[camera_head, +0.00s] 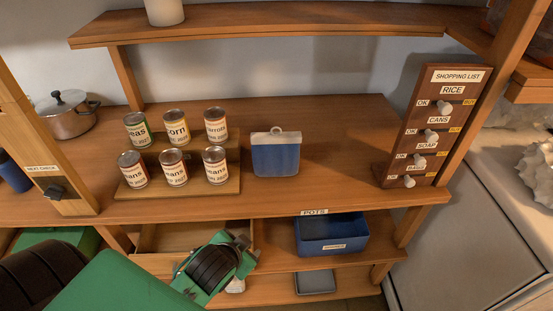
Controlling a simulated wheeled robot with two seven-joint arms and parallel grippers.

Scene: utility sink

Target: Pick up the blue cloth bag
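A blue cloth bag (276,158) with a white top band and a small loop at its top stands upright on the wooden shelf, right of the stepped can rack. Nothing touches it from above and its front is unobstructed. Green and black links of my own arm show at the lower left, below and in front of the shelf. I cannot make out any gripper fingers on them. My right gripper is not in view.
Several cans (173,167) stand on a wooden rack (225,187) left of the bag. A shopping list board (430,125) stands at the right. A blue bin (332,237) sits on the shelf below. Bare shelf lies between bag and board.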

